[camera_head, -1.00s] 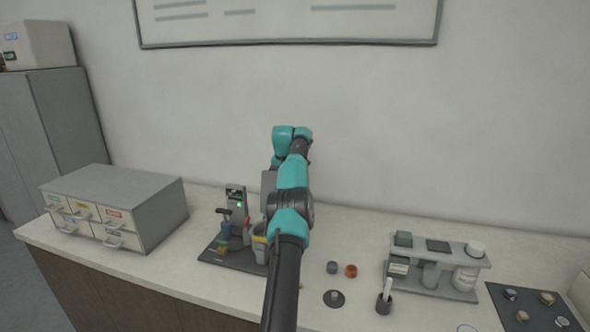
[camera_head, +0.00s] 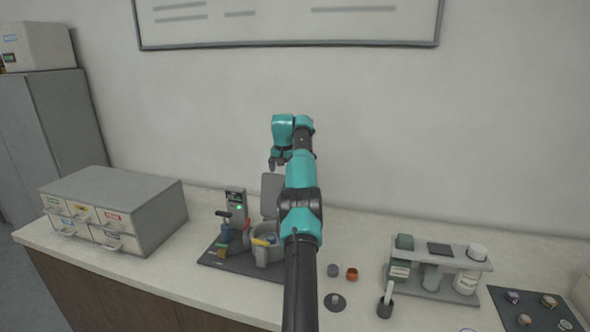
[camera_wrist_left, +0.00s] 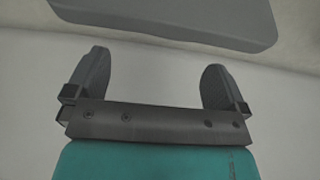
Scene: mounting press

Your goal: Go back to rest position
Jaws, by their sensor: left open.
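My left gripper (camera_head: 278,162) is raised above the back of the counter, over the mounting press (camera_head: 236,207). In the left wrist view its two fingers (camera_wrist_left: 155,80) are spread wide with nothing between them. The press stands on a dark base and has a small green light. Its grey lid (camera_head: 270,196) stands upright behind the round chamber (camera_head: 266,249), which has something blue and yellow at its mouth. A grey slab, likely the lid, shows at the top of the left wrist view (camera_wrist_left: 170,20), apart from the fingers. My right gripper is not in view.
A grey drawer cabinet (camera_head: 130,190) stands left of the press. Right of my arm are small rings (camera_head: 351,274), a dark disc (camera_head: 335,301), a cup with a white stick (camera_head: 385,303), a rack with a bottle (camera_head: 433,280) and a dark tray (camera_head: 532,318).

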